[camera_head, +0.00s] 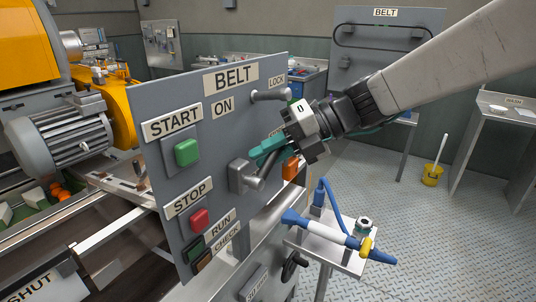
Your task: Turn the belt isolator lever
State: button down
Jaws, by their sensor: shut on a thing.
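The grey BELT panel (170,100) stands upright at the centre, with ON, LOCK, START, STOP, RUN and CHECK labels. The belt isolator lever is a dark handle (267,168) on a grey block (240,177), below the ON label and right of the STOP label. My gripper (262,155) reaches in from the upper right, and its teal fingers are shut on the lever's handle. The fingers hide part of the handle. The lever slants up to the right from its block.
A green button (187,152) and a red button (199,219) sit left of the lever. A grey bar (270,95) sits by the LOCK label. A small stand (330,252) holds a blue-and-white tool (330,232).

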jog(key=c, duration=1.3)
grip_release()
jog(key=shift+c, duration=0.2)
jog(key=v, duration=0.7)
jog(key=shift+d+r, duration=0.2)
jog(key=shift+d, duration=0.15)
